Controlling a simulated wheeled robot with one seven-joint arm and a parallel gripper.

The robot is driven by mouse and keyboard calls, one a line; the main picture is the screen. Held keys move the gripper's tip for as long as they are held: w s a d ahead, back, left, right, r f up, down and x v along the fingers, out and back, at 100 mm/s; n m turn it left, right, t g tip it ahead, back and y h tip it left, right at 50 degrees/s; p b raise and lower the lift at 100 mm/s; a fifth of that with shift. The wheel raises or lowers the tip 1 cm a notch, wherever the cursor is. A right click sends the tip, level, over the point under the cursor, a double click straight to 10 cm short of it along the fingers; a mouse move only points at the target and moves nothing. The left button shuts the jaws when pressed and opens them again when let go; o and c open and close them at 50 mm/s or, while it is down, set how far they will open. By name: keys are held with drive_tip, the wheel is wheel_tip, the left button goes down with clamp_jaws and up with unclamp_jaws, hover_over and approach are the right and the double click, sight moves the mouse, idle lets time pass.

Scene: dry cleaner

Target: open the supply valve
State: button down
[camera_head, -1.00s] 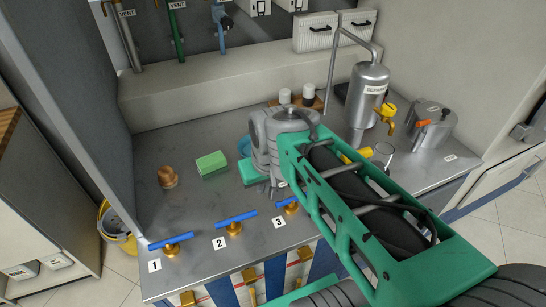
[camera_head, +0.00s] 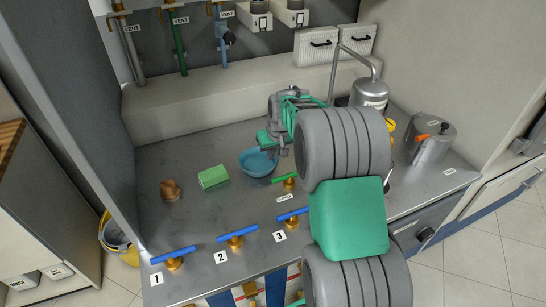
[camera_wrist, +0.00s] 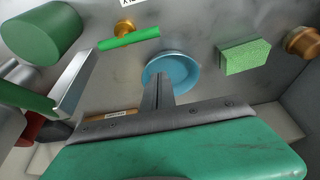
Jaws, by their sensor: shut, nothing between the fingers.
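Three brass valves with blue bar handles stand along the counter's front: valve 1 (camera_head: 173,256), valve 2 (camera_head: 237,237) and valve 3 (camera_head: 293,217). A brass valve with a green handle (camera_head: 287,178) stands behind valve 3; it also shows in the wrist view (camera_wrist: 128,38). Its label is too small to read, so I cannot tell which valve is the supply valve. My gripper (camera_head: 283,151) is shut and empty, beyond the green-handled valve and beside a blue bowl (camera_head: 258,164). In the wrist view my gripper's fingers (camera_wrist: 158,88) overlap the bowl (camera_wrist: 180,72).
A green sponge (camera_head: 213,177) and a copper-coloured knob-like object (camera_head: 171,190) sit left of the bowl. A metal canister (camera_head: 369,95) and a metal pot (camera_head: 431,140) stand at the right. Vent pipes (camera_head: 179,45) line the back. The left counter is mostly clear.

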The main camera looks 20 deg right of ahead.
drive_tip(key=p+x, duration=0.1)
drive_tip(key=x, duration=0.6)
drive_tip(key=shift+w+f, duration=0.1)
drive_tip(key=shift+f, duration=0.15)
drive_tip(key=s+p, duration=0.1)
drive_tip(key=s, duration=0.2)
drive_tip(key=shift+s+f+p, duration=0.1)
drive_tip(key=shift+s+p, duration=0.25)
drive_tip(key=shift+s, duration=0.05)
drive_tip(key=shift+f, duration=0.2)
drive_tip(key=shift+s, duration=0.1)
